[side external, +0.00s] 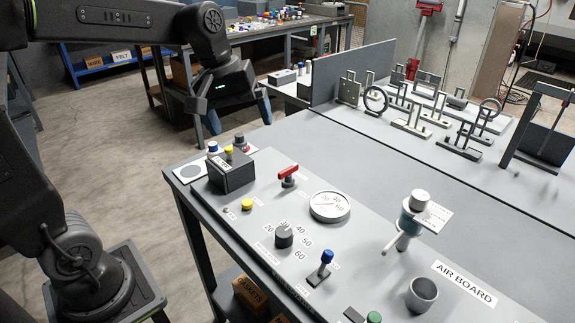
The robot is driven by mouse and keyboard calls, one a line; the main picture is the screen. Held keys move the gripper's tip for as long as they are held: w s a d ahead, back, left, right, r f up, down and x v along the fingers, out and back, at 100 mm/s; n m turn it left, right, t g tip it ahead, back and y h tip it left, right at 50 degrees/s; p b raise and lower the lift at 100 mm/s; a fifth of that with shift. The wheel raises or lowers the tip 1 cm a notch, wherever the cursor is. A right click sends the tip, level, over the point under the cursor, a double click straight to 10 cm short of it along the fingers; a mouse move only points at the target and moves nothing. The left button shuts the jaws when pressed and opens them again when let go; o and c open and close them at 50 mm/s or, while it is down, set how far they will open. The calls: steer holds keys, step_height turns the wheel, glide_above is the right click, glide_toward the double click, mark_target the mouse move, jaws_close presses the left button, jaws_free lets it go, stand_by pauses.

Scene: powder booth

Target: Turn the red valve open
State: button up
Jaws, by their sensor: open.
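The red valve (288,171) is a small red lever handle on a short grey stem, standing on the grey air board (265,222) near its far end. Its handle slants slightly, lower at left and higher at right in the picture. My gripper (238,118) is up and to the left of the valve, in the air and apart from it. It points downward, its two fingers are spread, and nothing is between them.
A black box (231,171) with a yellow button stands left of the valve. A round gauge (330,206) is at its right. A black knob (284,236), a blue-topped lever (324,266) and a grey-blue fitting (411,220) stand nearer. Metal frames (410,125) stand farther back.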

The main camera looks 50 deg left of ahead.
steer(key=w+a+f+n+g+h, duration=0.1)
steer(key=w+a+f+n, duration=0.2)
steer(key=w, duration=0.4)
steer(key=n+g+h, duration=0.1)
steer(key=n+h, duration=0.1)
steer(key=n, duration=0.4)
glide_toward(288, 168)
steer(key=x, duration=0.9)
steer(key=shift+d+f, duration=0.1)
steer(key=shift+d, duration=0.05)
steer(key=c, duration=0.9)
